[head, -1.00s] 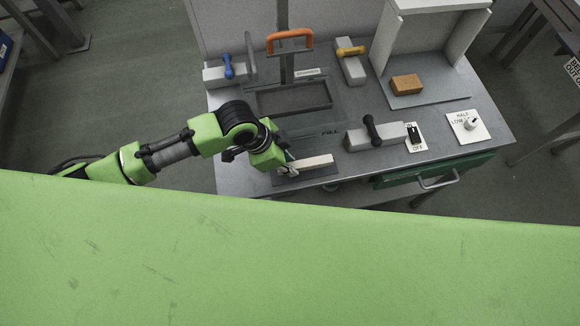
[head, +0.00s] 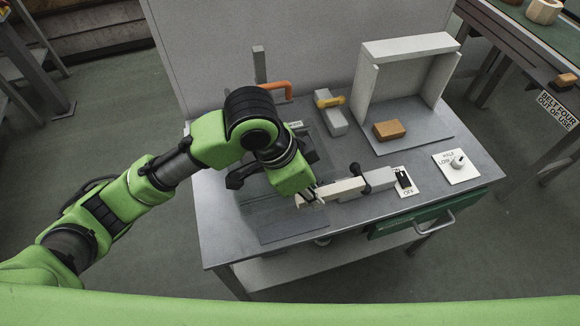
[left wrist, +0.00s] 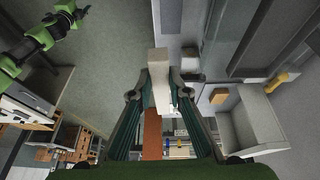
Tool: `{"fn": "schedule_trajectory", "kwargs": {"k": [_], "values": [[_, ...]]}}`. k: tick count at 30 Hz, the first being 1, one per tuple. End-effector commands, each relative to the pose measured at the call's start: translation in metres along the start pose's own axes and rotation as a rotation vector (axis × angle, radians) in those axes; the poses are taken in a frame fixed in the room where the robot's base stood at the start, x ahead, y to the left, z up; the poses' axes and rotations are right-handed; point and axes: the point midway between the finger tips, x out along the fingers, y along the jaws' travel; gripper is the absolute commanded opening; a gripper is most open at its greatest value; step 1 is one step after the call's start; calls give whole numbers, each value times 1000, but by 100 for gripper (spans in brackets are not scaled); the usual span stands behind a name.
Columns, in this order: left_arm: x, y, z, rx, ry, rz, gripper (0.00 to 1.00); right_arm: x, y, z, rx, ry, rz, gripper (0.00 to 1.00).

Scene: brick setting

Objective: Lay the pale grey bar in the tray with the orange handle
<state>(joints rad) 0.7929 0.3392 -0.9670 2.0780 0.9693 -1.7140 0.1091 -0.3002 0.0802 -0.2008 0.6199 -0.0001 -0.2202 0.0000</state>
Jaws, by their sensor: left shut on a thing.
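My left gripper (head: 312,198) is shut on one end of the pale grey bar (head: 342,188). The bar points right and appears held above the bench, past the dark mat (head: 285,228). In the left wrist view the pale bar (left wrist: 158,65) stands out between the fingertips (left wrist: 160,90). The orange handle (head: 280,88) shows behind my left arm. The tray with that handle is mostly hidden by my arm. A green arm, seemingly my right one, shows at the upper left of the left wrist view; its gripper (left wrist: 78,16) is too small to read.
A block with a black handle (head: 362,172) lies close to the bar's far end. A block with a yellow handle (head: 331,115), an orange-brown brick (head: 389,129) and a white open housing (head: 410,50) stand behind. A switch plate (head: 404,182) and knob plate (head: 457,166) are at right.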

Motion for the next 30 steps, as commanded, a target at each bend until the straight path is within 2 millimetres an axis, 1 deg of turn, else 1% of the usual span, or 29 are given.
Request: {"fn": "schedule_trajectory", "kwargs": {"k": [1,3,6,9,12,14,16,20,24,26,27,30], "values": [[-20,-12,9,-3,3,-10,0,2,1,1,-1,0,1,40],[-46,-21,20,-1,4,-9,0,4,2,1,-1,-1,3,40],[-79,-29,33,9,6,-14,0,6,2,1,-1,-1,3,40],[-103,-32,43,20,6,-17,0,6,2,1,-1,-1,3,40],[-116,-34,49,27,5,-19,0,6,2,1,0,-1,3,40],[-117,-38,50,27,4,-17,0,5,2,1,0,0,3,40],[-114,-49,51,25,4,-15,0,2,2,1,0,-1,3,40],[-100,-79,50,23,2,-13,0,-5,2,0,0,-1,3,40],[-85,-114,49,24,4,-14,0,-14,2,-1,1,0,2,40],[-77,-127,50,24,3,-14,0,-17,1,-1,1,0,1,40],[-68,-133,53,24,2,-12,0,-19,0,-2,1,0,0,40],[-50,-148,57,25,3,-13,0,-23,-1,-2,2,1,-2,40]]}}
